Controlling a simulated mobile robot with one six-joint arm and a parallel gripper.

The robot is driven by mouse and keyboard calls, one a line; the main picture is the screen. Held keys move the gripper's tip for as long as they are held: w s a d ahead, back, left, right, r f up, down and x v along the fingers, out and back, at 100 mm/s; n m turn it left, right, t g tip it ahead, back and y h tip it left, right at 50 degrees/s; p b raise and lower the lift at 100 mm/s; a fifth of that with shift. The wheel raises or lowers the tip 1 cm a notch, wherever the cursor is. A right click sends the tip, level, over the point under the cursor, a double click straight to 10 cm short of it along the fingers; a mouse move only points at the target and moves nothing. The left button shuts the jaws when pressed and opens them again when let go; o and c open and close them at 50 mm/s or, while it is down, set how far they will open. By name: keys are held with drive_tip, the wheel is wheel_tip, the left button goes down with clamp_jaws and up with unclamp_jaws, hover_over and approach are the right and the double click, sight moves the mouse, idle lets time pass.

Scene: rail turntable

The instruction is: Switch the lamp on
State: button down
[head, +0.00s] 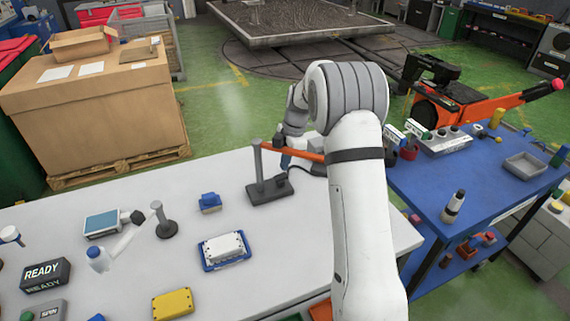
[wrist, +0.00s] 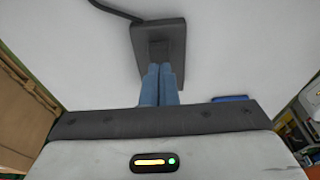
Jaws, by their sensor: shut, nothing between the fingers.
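The lamp appears to be the stand with a flat dark base (head: 268,191), a grey post and an orange bar (head: 306,155) running right, behind my arm. Its far end is hidden, so I cannot tell whether it is lit. The base also shows in the wrist view (wrist: 172,32), with a small darker block (wrist: 158,48) on it, perhaps the switch. My gripper (wrist: 160,68) has its blue fingers together and empty, over the base at that block. I cannot tell whether they touch it. In the head view its fingers (head: 286,161) show only partly, beside the post.
A black cable (wrist: 115,10) runs from the base. A white tray-like part (head: 224,248), a blue block (head: 210,202) and a dark post (head: 164,222) stand to the left on the white table (head: 260,275). A blue table (head: 455,180) stands at the right.

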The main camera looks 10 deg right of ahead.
sight(285, 174)
drive_tip(key=shift+d+f, duration=0.2)
drive_tip(key=shift+f, duration=0.85)
drive_tip(key=shift+d+f+y+b, duration=0.25)
drive_tip(key=shift+f+y+b, duration=0.05)
drive_tip(key=shift+f+b, duration=0.35)
drive_tip(key=shift+r, duration=0.25)
drive_tip(key=shift+a, duration=0.2)
drive_tip(key=shift+s+a+r, duration=0.1)
drive_tip(key=shift+a+r, duration=0.2)
drive_tip(key=shift+a, duration=0.3)
